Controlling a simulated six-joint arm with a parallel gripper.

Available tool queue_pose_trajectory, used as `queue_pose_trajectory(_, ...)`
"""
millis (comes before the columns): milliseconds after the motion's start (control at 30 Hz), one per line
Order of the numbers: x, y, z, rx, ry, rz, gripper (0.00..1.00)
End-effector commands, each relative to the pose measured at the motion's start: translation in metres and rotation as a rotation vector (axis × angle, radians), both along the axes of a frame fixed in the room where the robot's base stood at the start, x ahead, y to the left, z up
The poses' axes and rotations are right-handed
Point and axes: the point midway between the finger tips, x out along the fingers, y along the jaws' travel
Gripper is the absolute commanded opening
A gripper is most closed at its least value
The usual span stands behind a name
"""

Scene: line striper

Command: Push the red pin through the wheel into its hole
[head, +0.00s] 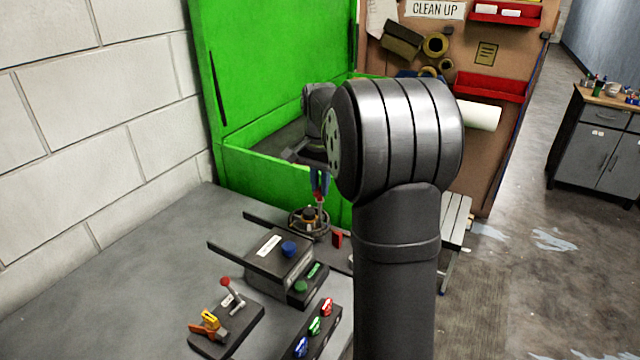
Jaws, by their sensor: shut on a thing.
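The wheel (296,222) is a dark round handwheel with a brownish hub, beyond the labelled grey block. My gripper (320,192) points down above the wheel's right side, its fingers bluish. It is shut on the red pin (320,213), which stands roughly upright below the fingers. The pin's lower end is at the wheel's right part. I cannot tell whether it is inside an opening or only in front of the rim. The hole is hidden.
The grey block with a blue knob (289,248) stands in front of the wheel. A lever plate (226,330) and a strip of coloured knobs (314,326) are nearer. An open green box (265,175) stands behind. The left of the table (110,290) is clear.

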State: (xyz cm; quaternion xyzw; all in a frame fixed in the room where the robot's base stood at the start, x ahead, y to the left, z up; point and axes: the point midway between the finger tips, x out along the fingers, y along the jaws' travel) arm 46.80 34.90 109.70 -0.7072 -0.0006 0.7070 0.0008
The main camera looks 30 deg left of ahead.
Motion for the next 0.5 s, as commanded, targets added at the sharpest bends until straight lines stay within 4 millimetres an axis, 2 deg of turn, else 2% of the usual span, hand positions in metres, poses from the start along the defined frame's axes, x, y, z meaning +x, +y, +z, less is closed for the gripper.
queue_pose_trajectory(500,0.0000,0.0000,-0.0070,0.000,0.000,0.000,0.00)
